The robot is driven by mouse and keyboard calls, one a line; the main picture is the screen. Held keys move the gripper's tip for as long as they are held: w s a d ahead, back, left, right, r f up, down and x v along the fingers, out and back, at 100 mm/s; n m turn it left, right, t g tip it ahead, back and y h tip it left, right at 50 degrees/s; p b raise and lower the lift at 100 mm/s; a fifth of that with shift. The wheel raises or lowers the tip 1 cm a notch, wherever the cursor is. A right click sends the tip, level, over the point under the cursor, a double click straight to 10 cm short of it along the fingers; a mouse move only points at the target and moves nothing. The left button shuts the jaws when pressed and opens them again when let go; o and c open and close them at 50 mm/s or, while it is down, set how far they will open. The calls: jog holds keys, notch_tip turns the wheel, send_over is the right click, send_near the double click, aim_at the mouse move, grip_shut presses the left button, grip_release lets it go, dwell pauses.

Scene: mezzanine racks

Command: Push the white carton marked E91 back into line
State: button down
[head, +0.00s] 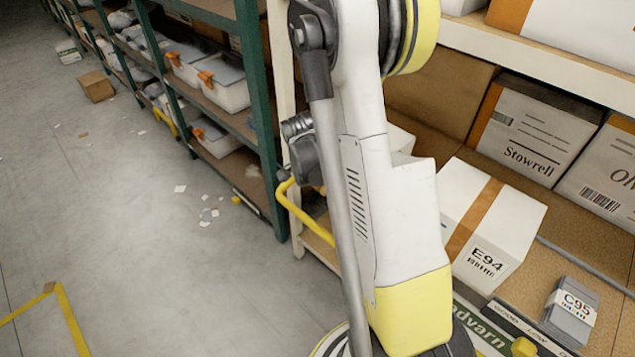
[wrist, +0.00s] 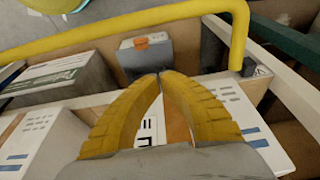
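No marking E91 can be read in either view. In the wrist view a white carton with orange-brown tape (wrist: 256,130) lies under and behind my gripper (wrist: 159,77); the fingers hide much of its label. My gripper's two yellow fingers meet at the tips, with nothing seen between the tips. I cannot tell whether they touch the carton. In the head view a white taped carton marked E94 (head: 493,222) sits on the shelf right of my arm. Part of another white carton (head: 399,138) shows behind my arm. My gripper is hidden in the head view.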

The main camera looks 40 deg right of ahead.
jog(key=shift+w+d+f+b, duration=0.1)
jog(key=shift+d+f+b, duration=0.2)
jog(key=shift+d, duration=0.5)
jog(key=shift+w+d+f+b, duration=0.1)
jog(key=shift+d+f+b, duration=0.25)
jog(key=shift+d, duration=0.4)
jog(key=shift+d+f+b, duration=0.15)
jog(key=shift+d+f, duration=0.25)
jog(key=shift+d, duration=0.4)
jog(key=d, duration=0.6)
jog(key=shift+w, duration=0.25)
jog(key=shift+a, duration=0.1)
